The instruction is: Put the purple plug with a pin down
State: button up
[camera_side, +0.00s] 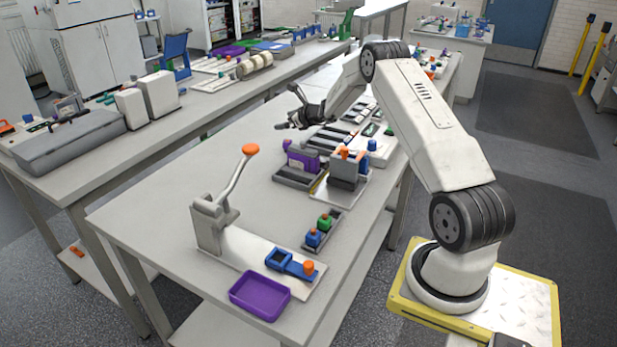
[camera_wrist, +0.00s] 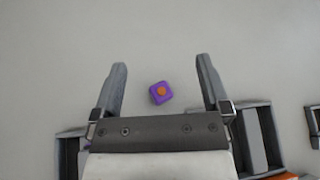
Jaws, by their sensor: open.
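The purple plug (camera_wrist: 160,92) with its orange pin shows in the wrist view, upright with the pin facing the camera. It appears to stand on the bare grey table, between the two fingers as seen from above. My gripper (camera_wrist: 160,65) is open, with a clear gap on each side of the plug. In the side view my gripper (camera_side: 286,112) is over the far part of the table. A small purple shape (camera_side: 287,144) shows below it, but I cannot tell for sure that it is the plug.
A purple block (camera_side: 302,160) sits in a dark tray beside a grey fixture (camera_side: 347,172) with orange tops. Nearer are a rack with green and blue plugs (camera_side: 319,230), a lever press (camera_side: 210,222) and an empty purple bin (camera_side: 260,295). The table's left middle is clear.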

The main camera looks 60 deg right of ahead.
aim_at(286, 140)
jog(key=s+n+g, duration=0.1)
jog(key=n+g, duration=0.1)
jog(key=n, duration=0.9)
jog(key=s+n+g, duration=0.1)
jog(key=n+g, duration=0.1)
jog(key=n, duration=0.9)
jog(key=s+n+g, duration=0.1)
jog(key=n+g, duration=0.2)
jog(key=n, duration=0.7)
jog(key=shift+d+f+n+y, duration=0.1)
jog(key=shift+f+n+y, duration=0.3)
jog(key=shift+x, duration=1.3)
jog(key=shift+f, duration=0.1)
jog(key=shift+x, duration=2.55)
